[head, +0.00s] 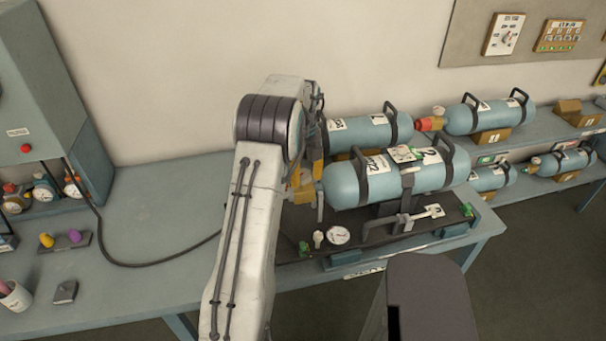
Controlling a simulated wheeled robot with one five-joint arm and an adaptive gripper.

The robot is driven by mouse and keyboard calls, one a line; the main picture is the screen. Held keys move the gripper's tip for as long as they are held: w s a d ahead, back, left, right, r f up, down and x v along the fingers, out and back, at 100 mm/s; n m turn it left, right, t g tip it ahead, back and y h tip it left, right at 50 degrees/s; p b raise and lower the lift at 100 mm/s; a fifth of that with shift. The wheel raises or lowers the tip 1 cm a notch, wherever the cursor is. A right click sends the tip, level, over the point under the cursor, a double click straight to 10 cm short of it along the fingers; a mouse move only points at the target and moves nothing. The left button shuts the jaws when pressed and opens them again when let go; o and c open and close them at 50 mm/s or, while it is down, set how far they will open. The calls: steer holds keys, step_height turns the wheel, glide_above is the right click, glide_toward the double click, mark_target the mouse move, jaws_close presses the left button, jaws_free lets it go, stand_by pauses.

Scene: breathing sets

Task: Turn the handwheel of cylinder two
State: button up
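A light blue cylinder (395,177) with black carry handles lies on its side in a dark cradle (385,228) on the bench. A white tag on it seems to read 2, so it looks like cylinder two. Its valve end points left, towards my arm. Yellow-orange parts (303,185) show at that end beside my arm; I cannot tell whether they are valve or gripper. My arm's wrist reaches this end and covers most of it. The handwheel cannot be made out, and my gripper's fingers are hidden or too small to tell.
Another blue cylinder (370,132) lies just behind. More cylinders rest on the right-hand shelves (545,130). A round gauge (338,235) is at the cradle's front. A grey cabinet (45,100) with a black hose stands left. The bench's left-middle (165,215) is mostly clear.

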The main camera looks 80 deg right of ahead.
mark_target(303, 173)
steer(key=o, duration=0.5)
steer(key=shift+c, duration=0.2)
step_height(303, 173, up, 12)
stand_by(0.4)
stand_by(0.4)
